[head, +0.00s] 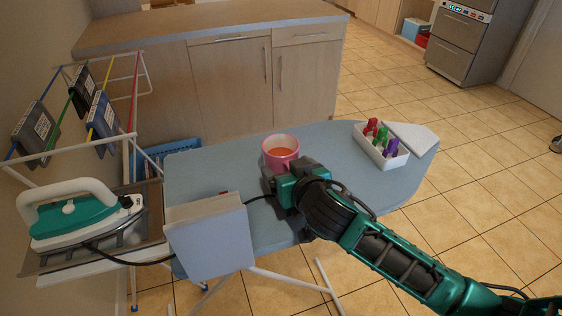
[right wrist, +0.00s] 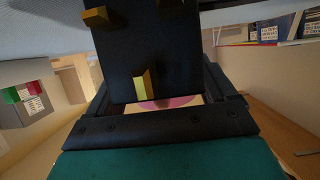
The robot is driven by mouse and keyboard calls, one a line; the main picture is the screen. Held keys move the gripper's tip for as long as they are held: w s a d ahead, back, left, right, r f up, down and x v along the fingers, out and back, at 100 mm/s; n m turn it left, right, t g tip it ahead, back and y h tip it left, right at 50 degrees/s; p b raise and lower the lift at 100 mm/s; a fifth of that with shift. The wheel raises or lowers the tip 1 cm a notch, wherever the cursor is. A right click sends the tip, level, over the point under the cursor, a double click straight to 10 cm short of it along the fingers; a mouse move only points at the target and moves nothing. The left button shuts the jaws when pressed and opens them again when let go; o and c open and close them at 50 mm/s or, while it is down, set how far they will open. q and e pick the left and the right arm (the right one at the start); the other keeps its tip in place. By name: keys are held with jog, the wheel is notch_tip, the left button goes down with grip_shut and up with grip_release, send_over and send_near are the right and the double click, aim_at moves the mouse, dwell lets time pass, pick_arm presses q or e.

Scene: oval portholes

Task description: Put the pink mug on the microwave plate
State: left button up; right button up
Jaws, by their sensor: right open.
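The pink mug (head: 279,162) stands upright on the blue-grey ironing board (head: 215,170), with an orange-brown inside or content. My right gripper (head: 273,178) is open at the near side of the mug and covers its lower part. I cannot tell whether the fingers touch it or are around it. In the right wrist view, a small pink patch of the mug (right wrist: 172,102) shows past the dark gripper body. No microwave plate can be made out in either view. My left gripper is not in view.
A white tray (head: 398,160) with red, green and purple items stands at the board's right, beside a white wedge (head: 413,137). A pale box (head: 209,243) is at the front left. An iron (head: 80,215) sits left. The board's left part is clear.

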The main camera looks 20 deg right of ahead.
jog(key=c, duration=1.2)
jog(key=shift+r, duration=0.1)
jog(key=shift+c, duration=1.1)
